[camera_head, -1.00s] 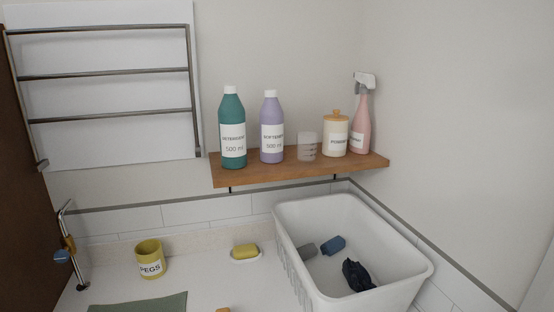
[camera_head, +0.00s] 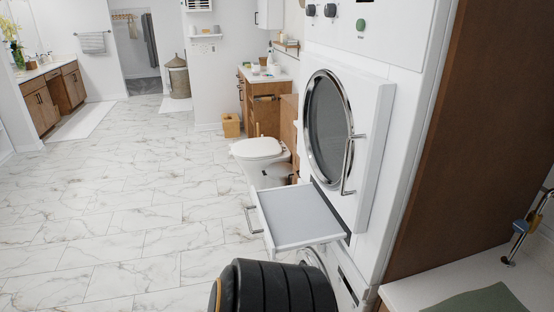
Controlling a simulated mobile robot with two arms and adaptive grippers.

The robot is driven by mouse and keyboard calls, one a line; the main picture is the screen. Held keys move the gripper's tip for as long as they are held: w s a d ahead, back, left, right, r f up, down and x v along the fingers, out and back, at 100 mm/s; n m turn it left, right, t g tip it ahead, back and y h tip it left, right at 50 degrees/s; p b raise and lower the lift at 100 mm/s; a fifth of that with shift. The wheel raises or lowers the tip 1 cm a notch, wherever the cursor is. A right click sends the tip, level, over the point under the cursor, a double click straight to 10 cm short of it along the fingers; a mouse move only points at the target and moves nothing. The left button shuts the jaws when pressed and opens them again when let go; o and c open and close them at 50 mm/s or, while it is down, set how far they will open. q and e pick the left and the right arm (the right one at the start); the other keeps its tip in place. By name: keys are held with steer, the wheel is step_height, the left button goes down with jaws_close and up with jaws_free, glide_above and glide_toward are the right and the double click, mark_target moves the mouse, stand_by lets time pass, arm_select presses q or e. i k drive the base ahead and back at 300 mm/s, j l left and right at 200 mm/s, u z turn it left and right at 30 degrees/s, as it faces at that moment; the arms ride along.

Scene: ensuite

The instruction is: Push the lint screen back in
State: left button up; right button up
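A white front-loading dryer (camera_head: 402,95) stands at the right, with a round glass door (camera_head: 328,125) and a long chrome handle. The door looks shut. I cannot make out a lint screen for certain. A flat tray with a grey top and white frame (camera_head: 300,214) is pulled out below the door, with a metal handle (camera_head: 252,220) on its left end. I cannot tell whether this is the lint screen or a pull-out shelf. Neither of my grippers is in view.
A second round door (camera_head: 313,262) shows partly below the tray. A dark ribbed shape (camera_head: 275,288) at the bottom hides part of it. A toilet (camera_head: 259,150) and wooden cabinet (camera_head: 267,103) stand behind. The marble floor (camera_head: 130,200) at the left is clear.

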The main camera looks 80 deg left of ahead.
mark_target(293, 216)
steer(key=l+u, duration=0.1)
steer(key=u, duration=2.7)
